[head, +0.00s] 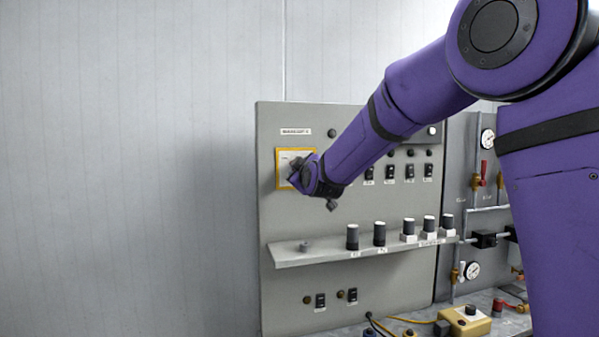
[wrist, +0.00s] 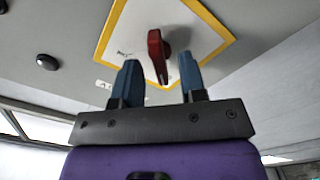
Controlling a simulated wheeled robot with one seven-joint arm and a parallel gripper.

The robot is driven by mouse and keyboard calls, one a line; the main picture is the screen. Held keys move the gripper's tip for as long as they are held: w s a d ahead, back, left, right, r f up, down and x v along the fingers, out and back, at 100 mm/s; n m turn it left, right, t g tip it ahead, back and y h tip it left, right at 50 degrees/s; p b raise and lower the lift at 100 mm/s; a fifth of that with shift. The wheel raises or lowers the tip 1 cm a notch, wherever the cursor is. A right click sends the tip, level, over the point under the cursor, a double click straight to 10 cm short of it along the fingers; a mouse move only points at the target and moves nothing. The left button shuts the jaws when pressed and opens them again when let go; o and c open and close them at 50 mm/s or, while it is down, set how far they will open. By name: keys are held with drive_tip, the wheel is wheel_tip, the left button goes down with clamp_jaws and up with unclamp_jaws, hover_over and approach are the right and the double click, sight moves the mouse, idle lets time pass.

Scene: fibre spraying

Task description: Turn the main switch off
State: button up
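The main switch is a red handle (wrist: 156,55) on a white plate with a yellow border (wrist: 205,45) in the wrist view. In the head view the yellow-bordered plate (head: 283,170) is on the upper left of the grey panel, and my wrist hides the handle. My gripper (wrist: 160,82) has two blue fingers, spread apart and empty. The red handle shows between the fingertips, a little beyond them; I cannot tell whether they touch it. In the head view my gripper's fingers are hidden behind the wrist.
The grey panel (head: 350,290) carries a row of small black switches (head: 390,172) right of the plate. A shelf (head: 290,256) with several black-topped knobs (head: 379,233) juts out below. Gauges (head: 487,138) and pipes stand at the right. The wall at left is bare.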

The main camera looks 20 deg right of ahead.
drive_tip(key=s, duration=0.9)
drive_tip(key=shift+s, duration=0.15)
drive_tip(key=s+d+f+m+g, duration=0.2)
drive_tip(key=s+f+m+g, duration=0.1)
drive_tip(key=s, duration=0.9)
drive_tip(key=s+d+f+m+g, duration=0.2)
drive_tip(key=s+f+m+g, duration=0.1)
drive_tip(key=s, duration=1)
drive_tip(key=s+d+f+m+g, duration=0.3)
drive_tip(key=s+f+g, duration=0.2)
drive_tip(key=s, duration=0.7)
drive_tip(key=shift+s+f+g, duration=0.15)
drive_tip(key=shift+s+g, duration=0.25)
drive_tip(key=shift+g, duration=0.5)
